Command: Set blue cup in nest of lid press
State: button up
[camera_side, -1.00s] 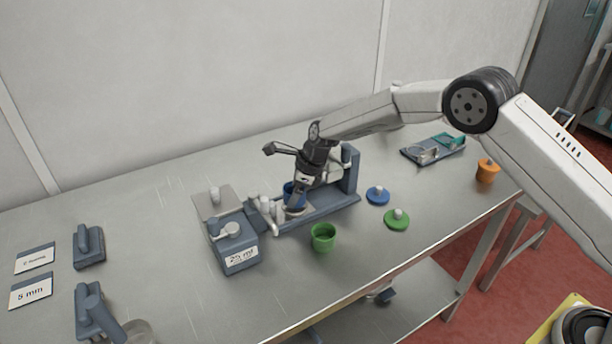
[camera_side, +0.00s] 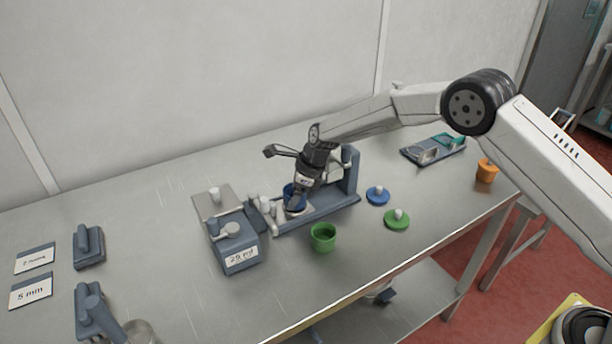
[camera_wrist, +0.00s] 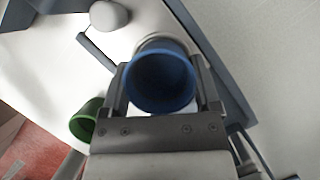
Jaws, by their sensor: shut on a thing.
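The blue cup (camera_wrist: 161,80) is upright between the two fingers of my gripper (camera_wrist: 160,95) in the wrist view, and I look down into its open mouth. In the side view the cup (camera_side: 291,191) is partly hidden behind my gripper (camera_side: 300,197). The gripper is shut on it. The lid press (camera_side: 350,178) is a blue-grey frame with a base and an upright at its right end. The cup is low over the press base. A pale round part shows just beyond the cup in the wrist view. Whether the cup touches the nest cannot be told.
A green cup (camera_side: 323,237) stands in front of the press. A blue lid (camera_side: 377,195) and a green lid (camera_side: 397,219) lie to its right. A 25 ml dispenser box (camera_side: 236,248) stands close on the left. An orange cup (camera_side: 487,171) is at the far right.

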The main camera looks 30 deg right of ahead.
jog(key=shift+f, duration=0.3)
dwell(0.4)
jog(key=o, duration=1)
jog(key=shift+r, duration=0.15)
jog(key=shift+r, duration=3.35)
